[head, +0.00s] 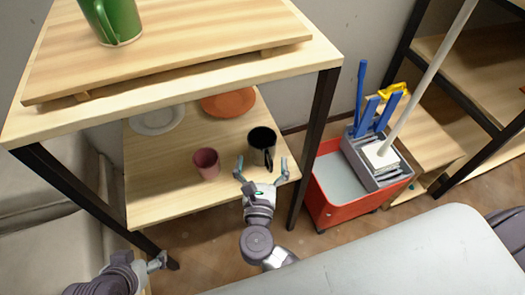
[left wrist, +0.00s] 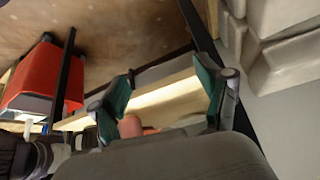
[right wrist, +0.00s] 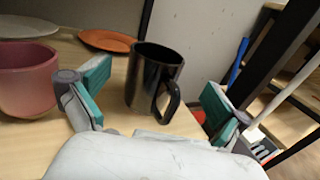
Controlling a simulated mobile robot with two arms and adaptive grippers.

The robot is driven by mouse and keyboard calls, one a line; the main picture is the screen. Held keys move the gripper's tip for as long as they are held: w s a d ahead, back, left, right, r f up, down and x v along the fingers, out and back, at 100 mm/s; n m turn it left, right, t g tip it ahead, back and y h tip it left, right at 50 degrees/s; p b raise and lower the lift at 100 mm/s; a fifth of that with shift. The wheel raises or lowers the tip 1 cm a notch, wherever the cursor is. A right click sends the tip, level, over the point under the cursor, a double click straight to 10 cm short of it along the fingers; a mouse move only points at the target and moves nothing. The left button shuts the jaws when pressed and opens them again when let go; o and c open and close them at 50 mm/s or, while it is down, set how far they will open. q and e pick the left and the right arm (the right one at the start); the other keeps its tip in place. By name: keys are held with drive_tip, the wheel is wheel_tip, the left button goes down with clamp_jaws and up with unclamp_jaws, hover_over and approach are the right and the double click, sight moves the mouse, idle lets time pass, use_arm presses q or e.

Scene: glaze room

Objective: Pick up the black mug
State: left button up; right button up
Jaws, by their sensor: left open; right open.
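The black mug (head: 262,146) stands upright on the lower wooden shelf, near its right end. In the right wrist view the black mug (right wrist: 152,76) stands ahead between the open fingers, its handle towards me and to the right. My right gripper (head: 261,172) is open and empty just in front of the mug; its fingers (right wrist: 152,103) are apart from the mug. My left gripper (head: 158,262) is at the lower left of the head view, away from the mug. The left wrist view shows its fingers (left wrist: 165,100) open and empty.
A pink cup (head: 206,163) stands left of the mug. A white plate (head: 157,120) and an orange plate (head: 229,103) lie behind. The upper shelf (head: 300,62) with a green mug (head: 112,20) overhangs. A black post (head: 315,140) and red mop bucket (head: 326,212) are to the right.

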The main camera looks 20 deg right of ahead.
sight(261, 149)
drive_tip(key=shift+x, duration=1.1)
drive_tip(key=x, duration=0.3)
drive_tip(key=shift+w+a+r, duration=0.1)
drive_tip(key=shift+w+r, duration=0.05)
drive_tip(key=shift+w, duration=0.55)
use_arm(q)
drive_tip(key=shift+w+d+r+t, duration=0.25)
drive_tip(key=shift+w+t, duration=0.1)
drive_tip(key=shift+w, duration=0.2)
drive_tip(key=shift+w+d+r+t, duration=0.2)
drive_tip(key=shift+w+t, duration=0.15)
drive_tip(key=shift+w, duration=0.15)
use_arm(e)
drive_tip(key=c, duration=1.6)
use_arm(q)
drive_tip(key=shift+a+f, duration=0.1)
use_arm(e)
drive_tip(key=shift+c, duration=0.9)
use_arm(q)
drive_tip(key=shift+s, duration=0.1)
use_arm(e)
drive_tip(key=shift+r, duration=0.1)
